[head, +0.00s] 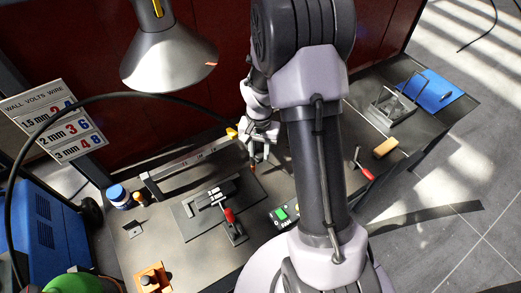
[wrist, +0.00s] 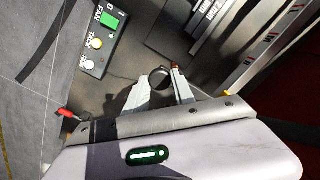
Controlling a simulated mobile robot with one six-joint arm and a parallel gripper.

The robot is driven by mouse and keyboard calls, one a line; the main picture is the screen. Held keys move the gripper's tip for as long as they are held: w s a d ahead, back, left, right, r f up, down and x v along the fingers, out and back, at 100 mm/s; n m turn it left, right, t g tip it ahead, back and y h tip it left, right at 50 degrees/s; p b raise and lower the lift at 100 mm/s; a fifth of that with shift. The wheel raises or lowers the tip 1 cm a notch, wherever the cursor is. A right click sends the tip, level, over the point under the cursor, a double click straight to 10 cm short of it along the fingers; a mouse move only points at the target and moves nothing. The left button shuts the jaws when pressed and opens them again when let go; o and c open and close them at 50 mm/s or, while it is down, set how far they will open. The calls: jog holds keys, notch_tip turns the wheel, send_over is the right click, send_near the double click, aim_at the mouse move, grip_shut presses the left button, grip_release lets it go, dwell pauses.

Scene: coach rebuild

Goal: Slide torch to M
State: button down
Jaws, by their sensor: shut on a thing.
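My gripper (head: 260,152) is at the right end of a long pale rail (head: 190,160) on the bench. In the wrist view its two fingers (wrist: 161,90) are closed around a dark round piece (wrist: 160,76), which looks like the torch. Most of it is hidden by the fingers, and a small orange-red tip shows beside it.
A dark plate with a red-handled clamp (head: 230,215) lies in front of the rail. A control box with a green button (head: 283,215) stands nearby. A lamp (head: 168,55) hangs above. A red-handled lever (head: 365,172) and wooden block (head: 385,147) are at right.

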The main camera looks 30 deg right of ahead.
jog(key=a+b, duration=0.4)
jog(key=a, duration=1.2)
jog(key=shift+s+a, duration=0.25)
jog(key=shift+a, duration=0.1)
jog(key=c, duration=1.1)
grip_release()
jog(key=shift+o, duration=0.2)
notch_tip(320, 180, up, 18)
jog(key=p, duration=0.3)
jog(key=shift+f, duration=0.25)
